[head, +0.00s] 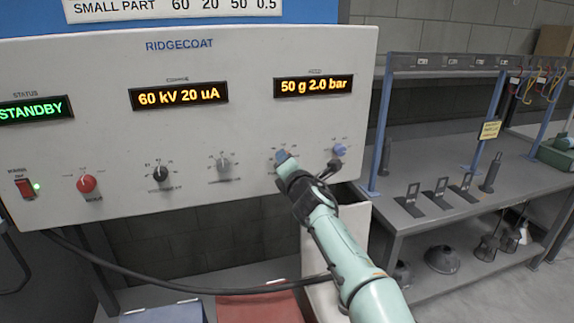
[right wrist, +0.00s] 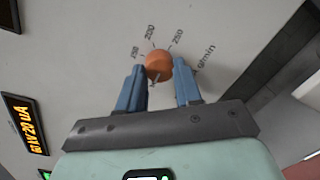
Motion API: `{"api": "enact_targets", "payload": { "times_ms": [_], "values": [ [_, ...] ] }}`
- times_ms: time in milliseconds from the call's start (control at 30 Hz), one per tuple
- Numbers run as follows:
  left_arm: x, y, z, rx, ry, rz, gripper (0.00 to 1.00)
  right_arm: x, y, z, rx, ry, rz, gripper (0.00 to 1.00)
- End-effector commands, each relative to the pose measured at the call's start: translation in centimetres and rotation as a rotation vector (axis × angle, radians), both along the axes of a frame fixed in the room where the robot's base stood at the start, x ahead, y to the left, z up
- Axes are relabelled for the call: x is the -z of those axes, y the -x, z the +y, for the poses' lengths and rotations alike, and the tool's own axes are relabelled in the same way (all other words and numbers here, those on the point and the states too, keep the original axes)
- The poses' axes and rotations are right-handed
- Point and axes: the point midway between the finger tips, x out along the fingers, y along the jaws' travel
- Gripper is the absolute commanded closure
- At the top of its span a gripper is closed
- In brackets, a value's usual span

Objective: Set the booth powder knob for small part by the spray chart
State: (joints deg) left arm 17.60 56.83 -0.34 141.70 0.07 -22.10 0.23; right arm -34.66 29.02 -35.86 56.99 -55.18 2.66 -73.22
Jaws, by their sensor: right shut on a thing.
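The grey RIDGECOAT booth panel (head: 200,110) carries a row of knobs. My right gripper (head: 283,157) is at the fourth knob from the left, largely hiding it in the head view. In the right wrist view this orange powder knob (right wrist: 159,66) sits between the blue fingers of my right gripper (right wrist: 160,78), which is shut on it. Its scale reads g/min, with 200 and 250 legible. The right display (head: 313,87) reads 50 g 2.0 bar. The spray chart (head: 170,8) shows SMALL PART 60 20 50 0.5. My left gripper is out of view.
A blue knob (head: 340,149) is close right of my gripper. A grey knob (head: 223,165), a black knob (head: 160,174), a red knob (head: 86,184) and a red switch (head: 25,187) are to the left. A grey rack (head: 450,205) stands to the right.

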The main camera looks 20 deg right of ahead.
Motion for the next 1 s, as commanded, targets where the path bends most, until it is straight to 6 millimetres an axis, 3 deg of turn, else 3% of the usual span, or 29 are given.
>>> {"api": "enact_targets", "payload": {
  "times_ms": [333,900,933,1000],
  "values": [
    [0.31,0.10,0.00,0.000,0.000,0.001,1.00,-0.10,0.02,-0.03,0.000,0.148,-0.008,0.96],
    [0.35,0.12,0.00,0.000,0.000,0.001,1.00,-0.13,0.03,-0.03,0.000,0.179,-0.010,0.96],
    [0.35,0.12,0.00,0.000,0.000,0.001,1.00,-0.13,0.03,-0.03,0.000,0.179,-0.010,0.59],
    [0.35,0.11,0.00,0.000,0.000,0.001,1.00,-0.11,0.02,-0.03,0.000,0.178,-0.009,0.40]
  ]
}}
